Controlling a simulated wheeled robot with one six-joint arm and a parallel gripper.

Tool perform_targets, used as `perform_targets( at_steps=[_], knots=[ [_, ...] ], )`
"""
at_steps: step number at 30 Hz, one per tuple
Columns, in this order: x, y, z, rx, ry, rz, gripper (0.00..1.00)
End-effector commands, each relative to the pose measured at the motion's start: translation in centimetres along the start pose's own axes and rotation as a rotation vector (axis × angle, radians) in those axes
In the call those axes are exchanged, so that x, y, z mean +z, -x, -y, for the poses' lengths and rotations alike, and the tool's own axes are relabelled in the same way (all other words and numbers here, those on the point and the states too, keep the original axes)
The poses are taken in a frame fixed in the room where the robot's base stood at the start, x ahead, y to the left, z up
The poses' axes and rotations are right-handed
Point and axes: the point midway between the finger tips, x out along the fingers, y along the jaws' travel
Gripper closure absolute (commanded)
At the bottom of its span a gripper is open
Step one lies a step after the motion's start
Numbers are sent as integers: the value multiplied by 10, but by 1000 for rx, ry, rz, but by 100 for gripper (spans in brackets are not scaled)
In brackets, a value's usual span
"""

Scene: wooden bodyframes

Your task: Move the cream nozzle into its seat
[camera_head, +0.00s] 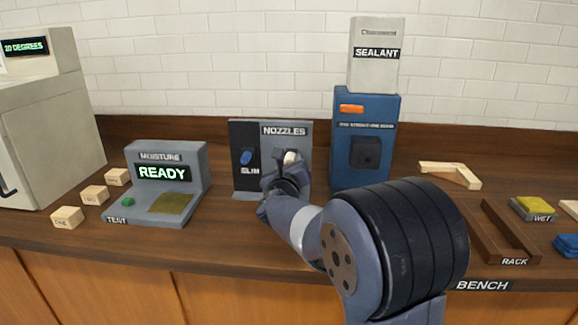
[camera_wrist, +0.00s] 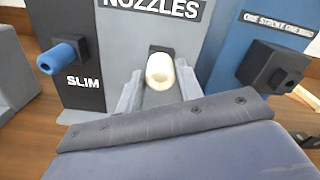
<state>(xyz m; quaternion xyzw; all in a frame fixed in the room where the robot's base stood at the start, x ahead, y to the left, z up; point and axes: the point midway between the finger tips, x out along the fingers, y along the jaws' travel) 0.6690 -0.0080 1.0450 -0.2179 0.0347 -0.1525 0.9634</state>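The cream nozzle (camera_wrist: 160,72) sticks out from the front of the grey nozzle board, level with a dark mount behind it. It also shows in the head view (camera_head: 291,157), just above my gripper (camera_head: 285,176). In the wrist view, the two grey fingers of my gripper (camera_wrist: 160,92) lie on either side of the nozzle. Whether they touch it is not clear. The board, marked NOZZLES (camera_head: 284,131), has a dark left panel marked SLIM with a blue nozzle (camera_head: 246,157) on it. My gripper hides the lower right of the board.
A blue dispenser (camera_head: 362,115) with a black square outlet stands right of the board, topped by a sealant cartridge (camera_head: 375,72). A moisture tester (camera_head: 160,180) reading READY and several wooden blocks are at left. A rack (camera_head: 508,235) and wooden pieces are at right.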

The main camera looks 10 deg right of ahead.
Motion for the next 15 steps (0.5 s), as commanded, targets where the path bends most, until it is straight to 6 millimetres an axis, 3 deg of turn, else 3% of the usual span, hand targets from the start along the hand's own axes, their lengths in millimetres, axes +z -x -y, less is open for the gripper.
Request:
perform_targets(
  at_steps=[6, 15],
  knots=[
    [0, 0, 0, 0, 0, 0, 48],
    [0, 4, 0, 1, -1, 1, 48]
  ],
)
